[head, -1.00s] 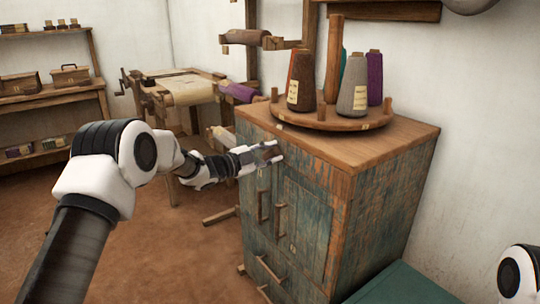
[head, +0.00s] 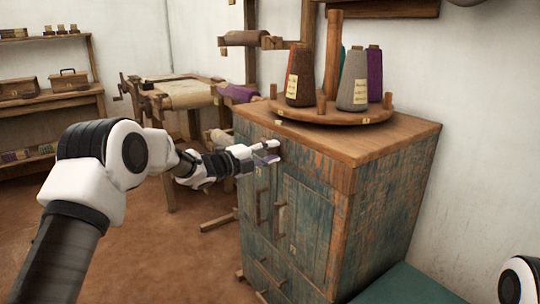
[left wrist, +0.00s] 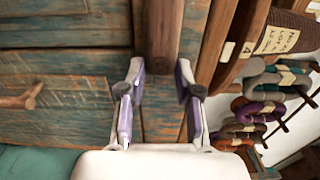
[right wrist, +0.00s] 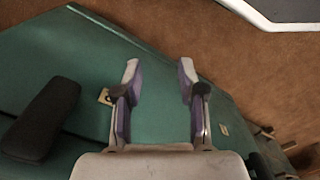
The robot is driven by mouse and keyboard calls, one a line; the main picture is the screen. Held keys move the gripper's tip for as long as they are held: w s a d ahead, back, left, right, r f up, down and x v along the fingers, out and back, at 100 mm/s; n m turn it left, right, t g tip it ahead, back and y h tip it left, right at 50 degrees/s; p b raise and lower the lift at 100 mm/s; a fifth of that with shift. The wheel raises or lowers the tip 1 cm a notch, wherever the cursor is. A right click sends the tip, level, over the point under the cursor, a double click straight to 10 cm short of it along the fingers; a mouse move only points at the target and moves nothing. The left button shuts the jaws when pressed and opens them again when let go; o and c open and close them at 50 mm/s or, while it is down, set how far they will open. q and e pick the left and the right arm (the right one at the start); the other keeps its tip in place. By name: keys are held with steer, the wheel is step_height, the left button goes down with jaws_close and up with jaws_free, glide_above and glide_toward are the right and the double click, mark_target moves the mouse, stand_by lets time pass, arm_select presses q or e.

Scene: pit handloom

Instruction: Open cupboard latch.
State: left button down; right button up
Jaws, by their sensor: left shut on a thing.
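The worn blue-green wooden cupboard (head: 305,215) stands at the middle right. My left gripper (head: 266,152) is at the upper front of it, just below the top edge. In the left wrist view its two fingers (left wrist: 160,78) are on either side of a brown wooden bar, which looks like the latch (left wrist: 163,35), and are shut on it. In the head view the gripper mostly hides the latch. Upright door handles (head: 280,215) show below. My right gripper (right wrist: 160,75) is open and empty over a green surface (right wrist: 75,75); only part of that arm shows in the head view.
A round wooden stand (head: 330,112) with yarn cones sits on the cupboard top, close to my left gripper. A loom (head: 180,95) stands behind on the left, with shelves (head: 50,103) beyond. The brown floor left of the cupboard is mostly clear.

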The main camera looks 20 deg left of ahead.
stand_by(0.4)
arm_select(q)
steer(key=c, duration=0.8)
jaws_free()
steer(key=shift+a, duration=0.1)
steer(key=v, duration=1.2)
steer(key=shift+f, duration=0.1)
